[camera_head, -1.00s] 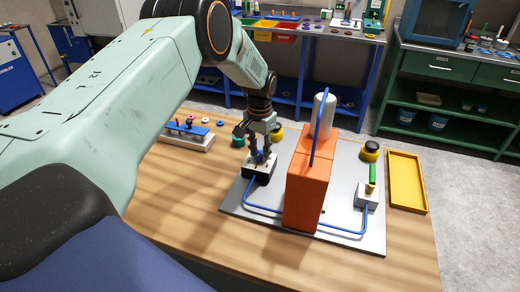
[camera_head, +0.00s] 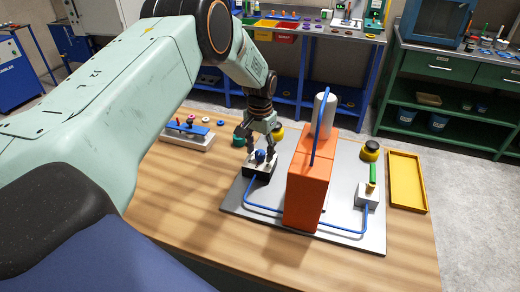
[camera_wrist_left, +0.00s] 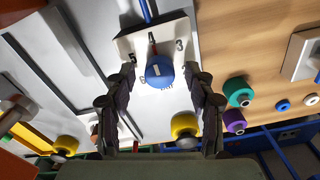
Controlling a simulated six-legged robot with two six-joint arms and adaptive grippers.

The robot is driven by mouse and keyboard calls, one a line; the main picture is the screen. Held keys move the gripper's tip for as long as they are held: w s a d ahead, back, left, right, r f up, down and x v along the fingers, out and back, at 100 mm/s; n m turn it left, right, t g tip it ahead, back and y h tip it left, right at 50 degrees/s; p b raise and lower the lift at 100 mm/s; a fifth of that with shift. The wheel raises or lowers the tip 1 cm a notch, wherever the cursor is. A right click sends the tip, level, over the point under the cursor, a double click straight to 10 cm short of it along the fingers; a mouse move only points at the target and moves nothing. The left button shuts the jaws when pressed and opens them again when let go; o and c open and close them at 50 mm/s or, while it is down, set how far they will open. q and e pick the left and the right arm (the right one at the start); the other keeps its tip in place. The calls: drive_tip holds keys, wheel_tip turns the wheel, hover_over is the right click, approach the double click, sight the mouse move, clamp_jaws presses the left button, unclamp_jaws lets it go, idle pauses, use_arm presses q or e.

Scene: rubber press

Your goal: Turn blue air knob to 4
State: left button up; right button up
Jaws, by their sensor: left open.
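The blue air knob (camera_head: 260,155) sits on a small pale-topped block (camera_head: 262,170) at the left of the grey base plate. In the left wrist view the knob (camera_wrist_left: 159,70) is seen from above on its dial plate (camera_wrist_left: 178,32), with a red mark at its top edge towards a numeral that looks like 4. A 3 shows to the right and a 5 to the left; lower numerals are partly hidden. My left gripper (camera_head: 258,145) is open above the knob, its fingers either side of it and apart from it in the wrist view. My right gripper is not in view.
An orange press (camera_head: 309,185) with a blue handle (camera_head: 319,125) stands just right of the knob. A blue hose (camera_head: 262,209) runs along the plate (camera_head: 375,235). A yellow tray (camera_head: 422,185) lies at the right. The wooden table (camera_head: 185,220) is clear at the front left.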

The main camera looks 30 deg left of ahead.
sight(260, 153)
use_arm(q)
wheel_tip(260, 153, up, 12)
idle(0.6)
drive_tip(key=shift+f, duration=0.1)
idle(0.5)
